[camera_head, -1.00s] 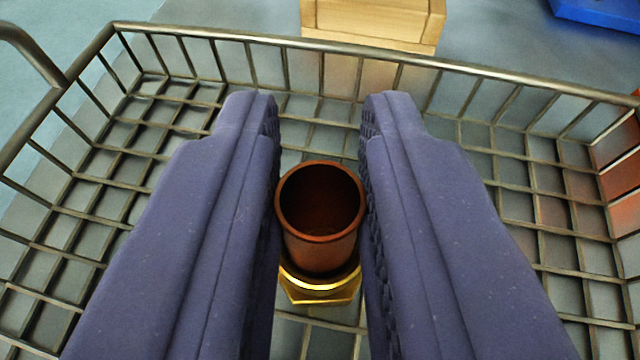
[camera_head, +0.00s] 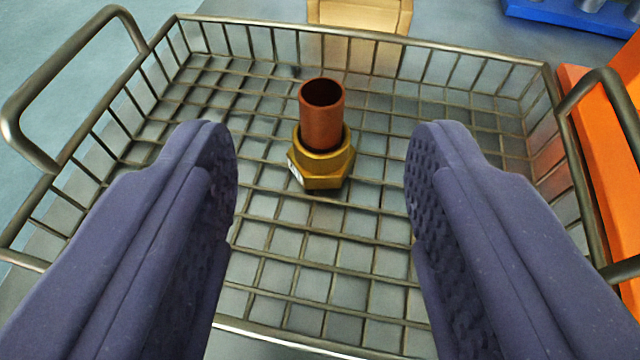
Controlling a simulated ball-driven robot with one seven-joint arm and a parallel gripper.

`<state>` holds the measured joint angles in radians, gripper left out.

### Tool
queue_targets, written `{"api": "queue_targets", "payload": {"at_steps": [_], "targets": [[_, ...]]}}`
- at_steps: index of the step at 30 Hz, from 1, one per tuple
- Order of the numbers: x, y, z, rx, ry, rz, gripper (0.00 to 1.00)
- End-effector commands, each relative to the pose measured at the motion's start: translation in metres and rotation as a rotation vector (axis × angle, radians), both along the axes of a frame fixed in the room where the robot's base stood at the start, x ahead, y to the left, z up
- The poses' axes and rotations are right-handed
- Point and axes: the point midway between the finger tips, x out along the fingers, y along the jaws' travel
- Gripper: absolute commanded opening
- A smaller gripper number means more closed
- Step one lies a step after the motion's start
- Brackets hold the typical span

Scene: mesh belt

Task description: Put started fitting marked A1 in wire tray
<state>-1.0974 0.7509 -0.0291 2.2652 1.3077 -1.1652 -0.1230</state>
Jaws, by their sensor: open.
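The fitting (camera_head: 322,165) is a brass hex nut with a copper tube standing up out of it. It stands upright on the mesh floor of the wire tray (camera_head: 300,262), a little back from the middle. A small white label shows on the nut's left side; its marking is too small to read. My gripper (camera_head: 322,165) is open and empty, its two purple fingers wide apart on either side and nearer the camera than the fitting. The fingers do not touch the fitting.
The tray has wire walls and a raised handle (camera_head: 62,80) at the left and another (camera_head: 590,90) at the right. A wooden box (camera_head: 360,16) stands behind it, a blue holder (camera_head: 570,18) at the back right, and an orange object (camera_head: 600,140) along the right.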

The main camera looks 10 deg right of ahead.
Motion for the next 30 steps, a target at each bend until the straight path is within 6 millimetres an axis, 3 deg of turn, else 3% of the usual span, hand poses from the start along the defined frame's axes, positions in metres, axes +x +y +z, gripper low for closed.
{"api": "queue_targets", "payload": {"at_steps": [6,12,17,20,23,25,28,30], "targets": [[-0.03,0.006,0.012,0.0,-0.001,0.001,0.52],[-0.035,0.006,0.013,-0.001,-0.001,-0.001,0.52],[-0.029,0.01,0.016,0.024,0.006,0.003,0.52],[-0.001,0.027,0.033,0.136,0.038,0.021,0.52],[0.048,0.052,0.078,0.309,0.068,0.081,0.52],[0.087,0.062,0.128,0.423,0.07,0.146,0.52],[0.133,0.057,0.21,0.519,0.044,0.249,0.52],[0.156,0.041,0.269,0.542,0.016,0.315,0.52]]}}
